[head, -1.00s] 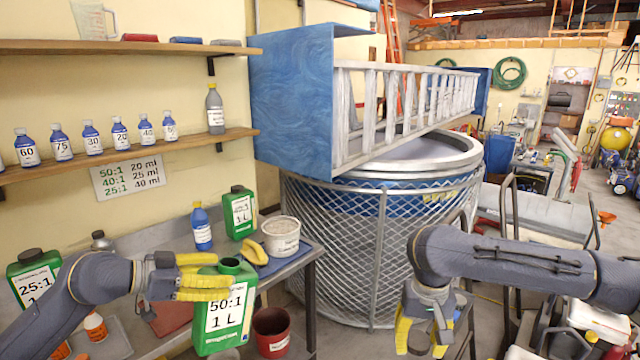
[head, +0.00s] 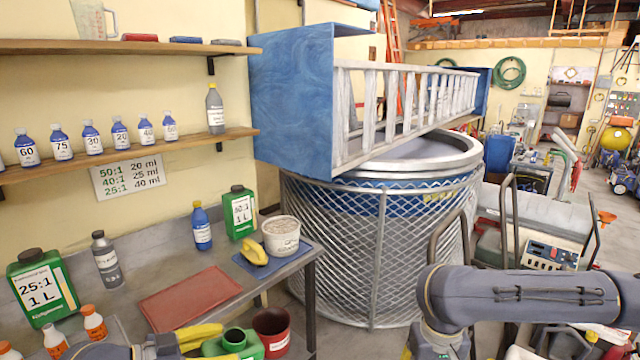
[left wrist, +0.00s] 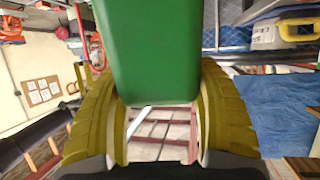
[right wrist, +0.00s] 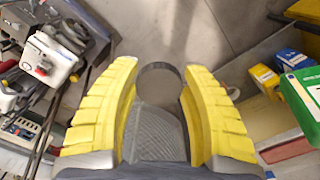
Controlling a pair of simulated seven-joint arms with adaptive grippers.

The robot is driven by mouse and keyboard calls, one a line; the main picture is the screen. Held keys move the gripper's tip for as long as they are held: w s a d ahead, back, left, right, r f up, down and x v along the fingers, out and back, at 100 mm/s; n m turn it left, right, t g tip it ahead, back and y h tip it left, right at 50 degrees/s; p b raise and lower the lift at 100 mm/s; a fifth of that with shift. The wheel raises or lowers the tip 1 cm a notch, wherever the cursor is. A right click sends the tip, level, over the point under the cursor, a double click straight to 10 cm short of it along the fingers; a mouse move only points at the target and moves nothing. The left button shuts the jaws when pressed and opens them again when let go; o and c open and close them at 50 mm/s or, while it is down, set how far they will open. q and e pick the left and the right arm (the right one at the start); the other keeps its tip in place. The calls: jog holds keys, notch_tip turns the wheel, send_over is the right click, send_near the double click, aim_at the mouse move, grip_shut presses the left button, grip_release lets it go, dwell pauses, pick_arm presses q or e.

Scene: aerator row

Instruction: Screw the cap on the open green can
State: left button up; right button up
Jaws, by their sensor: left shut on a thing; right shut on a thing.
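The open green can (head: 236,342) shows at the bottom edge of the head view, its dark round neck uncovered and most of its body out of frame. My left gripper (head: 212,343) is shut on it; the left wrist view shows the green can (left wrist: 155,50) between both yellow fingers. My right gripper (right wrist: 160,90) is shut on a dark round cap (right wrist: 160,72) held at its fingertips in the right wrist view. In the head view my right gripper is mostly below the frame, to the right of the can and apart from it.
A dark red bucket (head: 271,328) stands close beside the can. The bench holds a red tray (head: 190,297), a capped 25:1 can (head: 42,290), a grey bottle (head: 107,262), a capped 50:1 can (head: 239,214) and a white tub (head: 281,238). A mesh-covered tank (head: 350,260) stands behind.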

dwell(0.6)
pick_arm(q)
jog(key=w+d+f+m+g+h, duration=0.2)
jog(key=d+m+g, duration=0.6)
jog(key=d, duration=0.7)
jog(key=shift+w+f+g+h, duration=0.25)
jog(key=shift+g+h, duration=0.15)
jog(key=shift+g, duration=0.1)
pick_arm(e)
jog(key=w+a+r+n+y, duration=0.1)
jog(key=w+a+r, duration=0.1)
jog(key=a, duration=0.4)
jog(key=w+a+r+n+y, duration=0.1)
jog(key=w+a+r, duration=0.2)
jog(key=a, duration=0.4)
jog(key=w+a+r+n, duration=0.1)
jog(key=w+a+r, duration=0.1)
jog(key=a, duration=0.5)
jog(key=shift+w+r+n+y, duration=0.3)
jog(key=shift+r+y, duration=0.1)
jog(key=shift+r, duration=0.5)
